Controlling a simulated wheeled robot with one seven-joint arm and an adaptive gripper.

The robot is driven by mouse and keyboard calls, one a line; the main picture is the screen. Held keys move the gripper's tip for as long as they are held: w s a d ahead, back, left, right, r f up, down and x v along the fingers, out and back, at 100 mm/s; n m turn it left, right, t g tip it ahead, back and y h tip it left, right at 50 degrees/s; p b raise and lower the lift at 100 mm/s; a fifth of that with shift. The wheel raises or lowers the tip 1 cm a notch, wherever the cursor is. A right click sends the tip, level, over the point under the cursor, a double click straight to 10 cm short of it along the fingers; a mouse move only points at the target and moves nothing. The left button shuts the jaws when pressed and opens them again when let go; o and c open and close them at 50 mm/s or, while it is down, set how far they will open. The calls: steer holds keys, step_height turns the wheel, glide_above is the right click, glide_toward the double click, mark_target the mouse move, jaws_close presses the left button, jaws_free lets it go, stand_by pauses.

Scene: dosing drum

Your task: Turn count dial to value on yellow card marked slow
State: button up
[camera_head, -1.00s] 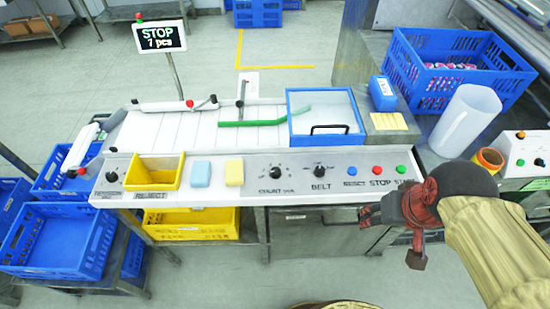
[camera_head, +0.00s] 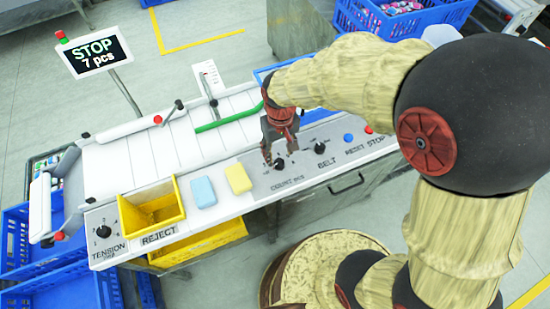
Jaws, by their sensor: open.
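The count dial (camera_head: 279,164) is a black knob on the white front panel, above the "COUNT pcs" label. Its pointer setting is too small to read. My gripper (camera_head: 279,152) is open and points down at the count dial, with its fingers close above or around it; I cannot tell whether they touch it. The display (camera_head: 94,52) reads "STOP 7 pcs". The yellow card is not visible now; my arm covers that side of the machine. A pale yellow card showed there earlier, its writing unreadable.
The belt dial (camera_head: 320,147) and the reset button (camera_head: 348,138) lie right of the count dial. A yellow block (camera_head: 238,179) and a blue block (camera_head: 203,192) lie left of it. Beyond are the yellow reject bin (camera_head: 151,207) and tension dial (camera_head: 104,231).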

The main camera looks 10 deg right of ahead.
mark_target(279, 163)
step_height(279, 163, down, 5)
steer(key=shift+f+b, duration=0.1)
steer(key=shift+b, duration=0.55)
steer(key=c, duration=0.3)
steer(key=c, duration=0.8)
steer(key=shift+c, duration=0.3)
steer(key=shift+m+p, duration=0.35)
steer(key=shift+m, duration=0.05)
steer(key=m+p, duration=0.1)
steer(key=m, duration=0.1)
steer(key=shift+s+m+p, duration=0.1)
steer(key=shift+m+p, duration=1.15)
steer(key=shift+m, duration=1.25)
